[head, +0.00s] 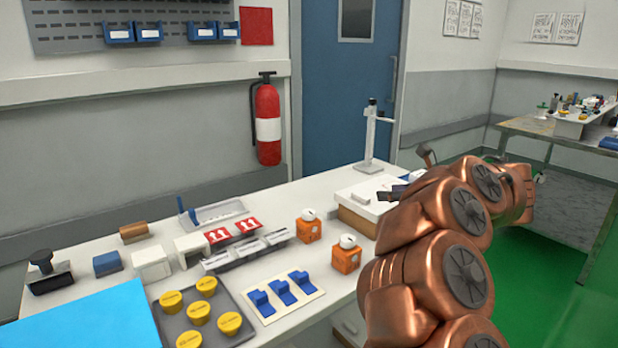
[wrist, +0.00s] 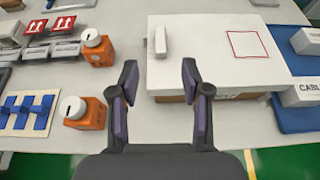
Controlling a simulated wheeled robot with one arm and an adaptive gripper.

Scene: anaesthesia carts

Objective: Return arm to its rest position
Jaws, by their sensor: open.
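My copper-coloured arm (head: 440,250) reaches from the lower right over the right end of the white table (head: 110,255). My gripper (wrist: 157,85) is open and empty in the wrist view, its two dark fingers apart. It hangs above the table's front part, between two orange boxes with white knobs and a white-topped box. In the head view the gripper is mostly hidden behind the arm; only dark parts show near the white-topped box (head: 365,198).
Two orange boxes (head: 308,230) (head: 346,260) stand left of the arm. A measuring stand (head: 371,140) rises behind the white-topped box. Blue switches (head: 283,293) and a tray of yellow caps (head: 238,338) lie nearer. Green floor (head: 540,215) is clear at right.

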